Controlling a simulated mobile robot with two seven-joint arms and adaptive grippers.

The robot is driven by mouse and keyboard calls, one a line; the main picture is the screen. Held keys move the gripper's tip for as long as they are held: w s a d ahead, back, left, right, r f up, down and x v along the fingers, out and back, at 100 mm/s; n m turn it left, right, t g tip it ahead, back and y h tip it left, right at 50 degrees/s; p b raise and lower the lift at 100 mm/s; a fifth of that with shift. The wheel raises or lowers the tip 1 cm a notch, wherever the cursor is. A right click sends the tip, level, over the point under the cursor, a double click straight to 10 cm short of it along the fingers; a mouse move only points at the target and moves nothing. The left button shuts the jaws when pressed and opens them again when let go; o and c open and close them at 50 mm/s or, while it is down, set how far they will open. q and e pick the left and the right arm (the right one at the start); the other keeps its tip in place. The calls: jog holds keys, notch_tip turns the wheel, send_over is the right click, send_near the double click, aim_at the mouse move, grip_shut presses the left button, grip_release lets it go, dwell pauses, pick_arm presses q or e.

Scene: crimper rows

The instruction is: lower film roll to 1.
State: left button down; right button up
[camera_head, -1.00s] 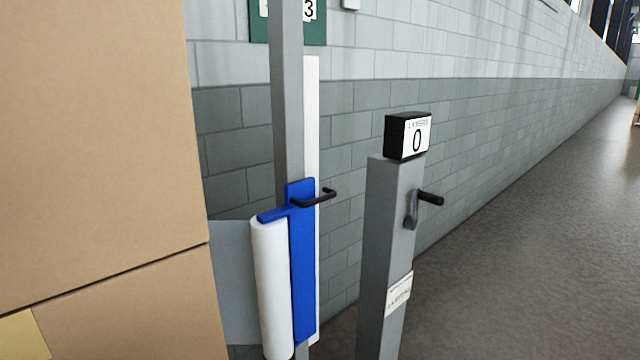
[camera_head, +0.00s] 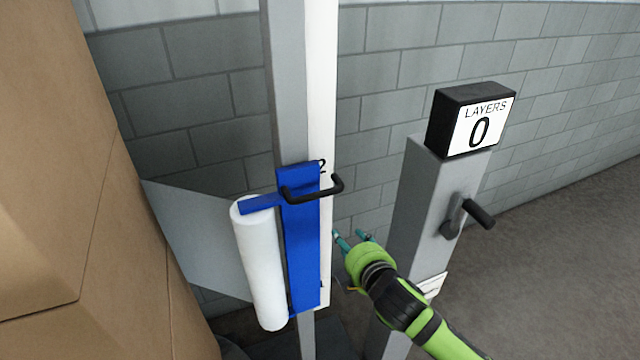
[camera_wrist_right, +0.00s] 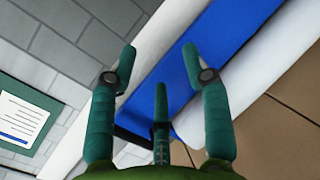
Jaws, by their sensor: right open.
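The white film roll (camera_head: 260,262) stands nearly upright on a blue carriage (camera_head: 302,240), which sits on a grey mast (camera_head: 285,90). A black handle (camera_head: 312,195) sticks out from the carriage's upper part. A white strip (camera_head: 320,90) runs up behind the carriage, with a "2" at the carriage's top edge; a lower mark is too small to read. My right gripper (camera_head: 349,235) is open and empty, right of the carriage and below the handle, apart from both. The right wrist view shows its teal fingers spread before the blue carriage (camera_wrist_right: 240,30). My left gripper is out of view.
Stacked cardboard boxes (camera_head: 60,180) fill the left. The floor at right is clear.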

aim_at(318, 194)
jog(key=s+a+r+n+t+y+p, duration=0.1)
jog(key=s+a+r+n+y+p, duration=0.2)
jog(key=r, duration=1)
jog(key=shift+n+h, duration=0.3)
jog(key=shift+h, duration=0.4)
jog(key=x, duration=0.2)
jog(key=a+x, duration=0.1)
jog(key=x, duration=0.2)
jog(key=shift+a+r, duration=0.15)
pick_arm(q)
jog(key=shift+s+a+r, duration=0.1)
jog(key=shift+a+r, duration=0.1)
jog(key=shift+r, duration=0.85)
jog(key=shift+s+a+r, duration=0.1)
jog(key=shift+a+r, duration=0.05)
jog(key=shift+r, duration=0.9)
pick_arm(e)
jog(key=shift+x, duration=0.85)
grip_shut()
